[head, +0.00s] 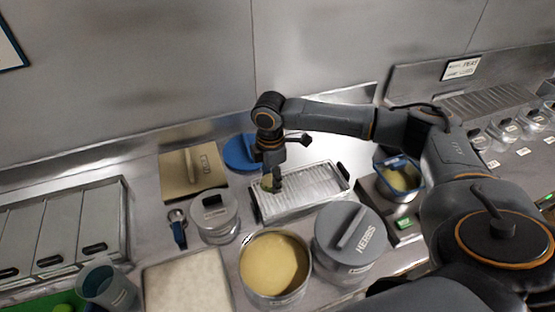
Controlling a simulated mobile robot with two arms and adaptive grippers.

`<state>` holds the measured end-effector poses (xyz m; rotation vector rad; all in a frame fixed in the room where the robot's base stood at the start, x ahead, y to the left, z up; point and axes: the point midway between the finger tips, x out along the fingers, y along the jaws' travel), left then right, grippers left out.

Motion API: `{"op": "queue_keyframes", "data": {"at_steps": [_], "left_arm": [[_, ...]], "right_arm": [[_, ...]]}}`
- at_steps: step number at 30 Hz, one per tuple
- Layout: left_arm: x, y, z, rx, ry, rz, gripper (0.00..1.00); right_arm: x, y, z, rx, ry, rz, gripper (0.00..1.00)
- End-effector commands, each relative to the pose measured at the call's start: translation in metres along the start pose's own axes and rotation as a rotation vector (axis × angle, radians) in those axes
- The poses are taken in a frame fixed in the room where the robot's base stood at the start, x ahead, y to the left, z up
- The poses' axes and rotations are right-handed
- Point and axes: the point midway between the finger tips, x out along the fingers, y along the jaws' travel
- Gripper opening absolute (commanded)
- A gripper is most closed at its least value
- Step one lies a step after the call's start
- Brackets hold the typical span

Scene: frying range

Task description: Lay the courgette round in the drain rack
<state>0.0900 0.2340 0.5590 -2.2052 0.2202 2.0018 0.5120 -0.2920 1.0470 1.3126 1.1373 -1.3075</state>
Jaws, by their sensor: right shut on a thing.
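My right gripper (272,183) points down over the left end of the metal drain rack (312,191). It is shut on a small green courgette round (266,184), which shows at its fingertips. The round is at or just above the rack's surface; I cannot tell whether it touches. The rack is a pale ribbed tray with dark handles at its ends, and the rest of it looks empty. My left gripper is not in view.
A lidded pot marked HERBS (350,240) and a round tub of yellow batter (275,265) stand in front of the rack. A clear lidded jar (214,217) is to its left. A blue lid (241,153) lies behind, and a blue-rimmed pan (398,178) stands right.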

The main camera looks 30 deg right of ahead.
Motion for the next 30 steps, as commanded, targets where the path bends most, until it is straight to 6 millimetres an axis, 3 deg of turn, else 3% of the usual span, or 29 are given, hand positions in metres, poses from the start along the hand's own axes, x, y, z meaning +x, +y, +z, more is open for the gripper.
{"op": "queue_keyframes", "data": {"at_steps": [4, 11, 17, 26, 30], "left_arm": [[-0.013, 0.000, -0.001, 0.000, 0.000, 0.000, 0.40], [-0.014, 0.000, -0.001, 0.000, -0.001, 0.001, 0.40], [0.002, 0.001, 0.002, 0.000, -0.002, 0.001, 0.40], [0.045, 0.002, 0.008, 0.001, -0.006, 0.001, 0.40], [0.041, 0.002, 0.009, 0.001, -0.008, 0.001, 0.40]], "right_arm": [[-0.003, 0.014, 0.019, -0.146, -0.001, -0.002, 0.30], [0.001, 0.022, 0.030, -0.243, 0.002, -0.001, 0.30], [0.015, 0.022, 0.030, -0.247, 0.001, -0.001, 0.30], [0.052, 0.021, 0.030, -0.245, 0.001, -0.001, 0.30], [0.065, 0.021, 0.030, -0.245, 0.002, -0.004, 0.30]]}}
